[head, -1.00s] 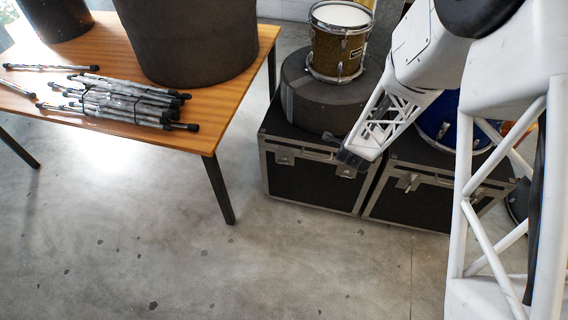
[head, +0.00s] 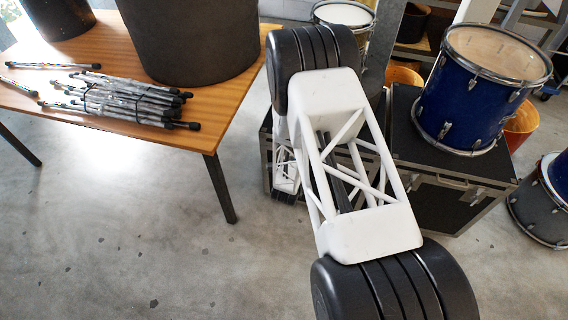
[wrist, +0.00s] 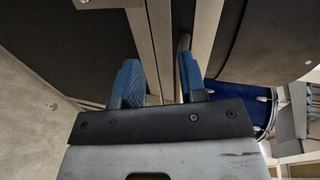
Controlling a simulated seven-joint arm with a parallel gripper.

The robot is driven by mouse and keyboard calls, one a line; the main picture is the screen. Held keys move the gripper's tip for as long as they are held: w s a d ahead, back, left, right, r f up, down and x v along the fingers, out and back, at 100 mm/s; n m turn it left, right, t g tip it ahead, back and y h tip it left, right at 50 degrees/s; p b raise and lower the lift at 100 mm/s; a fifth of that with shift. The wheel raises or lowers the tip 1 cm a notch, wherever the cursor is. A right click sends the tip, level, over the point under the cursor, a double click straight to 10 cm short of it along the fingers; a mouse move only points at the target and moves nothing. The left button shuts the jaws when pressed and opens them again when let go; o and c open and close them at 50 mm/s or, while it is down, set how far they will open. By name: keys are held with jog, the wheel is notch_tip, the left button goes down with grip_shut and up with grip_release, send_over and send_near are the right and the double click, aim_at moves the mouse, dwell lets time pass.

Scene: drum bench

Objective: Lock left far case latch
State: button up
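Two black cases with metal edges stand side by side on the floor. The left case (head: 267,150) is mostly hidden behind my arm in the head view, and I cannot make out its latches there. The right case (head: 440,205) shows a front latch (head: 474,195). My gripper (head: 285,195) is low in front of the left case's front, near its left end. In the wrist view my gripper (wrist: 161,82) has its two blue fingers apart. A metal case edge (wrist: 161,40) shows beyond the gap between them. No latch is clearly held, and contact cannot be told.
A blue drum (head: 480,85) stands on the right case. A drum with a white head (head: 344,14) shows behind my arm. A wooden table (head: 225,105) with bundled stands (head: 125,100) is at left. The floor (head: 130,240) in front is clear.

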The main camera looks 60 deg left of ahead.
jog(key=s+a+f+n+t+y, duration=0.1)
jog(key=s+a+f+y, duration=0.1)
jog(key=s+f, duration=0.5)
jog(key=shift+s+a+f+t+y, duration=0.3)
jog(key=shift+s+a+f+y, duration=0.1)
jog(key=shift+f, duration=0.35)
jog(key=shift+w, duration=0.1)
jog(key=x, duration=0.7)
jog(key=shift+w+a, duration=0.25)
jog(key=shift+a, duration=0.05)
jog(key=shift+c, duration=0.4)
grip_shut()
